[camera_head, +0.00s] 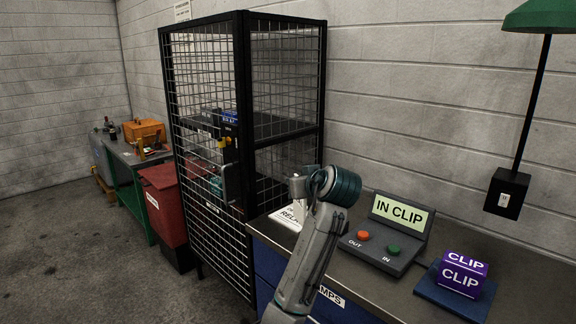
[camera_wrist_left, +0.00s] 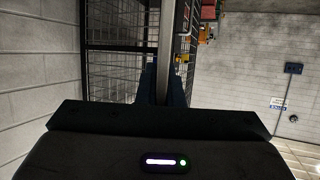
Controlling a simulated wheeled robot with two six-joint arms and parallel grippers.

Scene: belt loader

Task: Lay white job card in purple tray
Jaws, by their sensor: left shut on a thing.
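My left gripper (camera_wrist_left: 165,85) is shut on a thin flat thing, seen edge-on as a grey strip running up between the fingers; I take it for the white job card (camera_wrist_left: 166,40). In the head view a white card with black print (camera_head: 286,217) shows beside my arm, at the bench's left end. The arm hides part of it, and I cannot tell whether it touches the bench. My arm rises from the bottom middle, and its fingers are not clear there. No purple tray shows; my right gripper is not in view.
A black mesh cage (camera_head: 208,130) stands left of the bench (camera_head: 400,292). The bench bears a button box (camera_head: 378,250) with an IN CLIP sign (camera_head: 399,213) and a purple CLIP box (camera_head: 462,273) on a blue base. A red bin (camera_head: 167,205) and a green bench stand further left.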

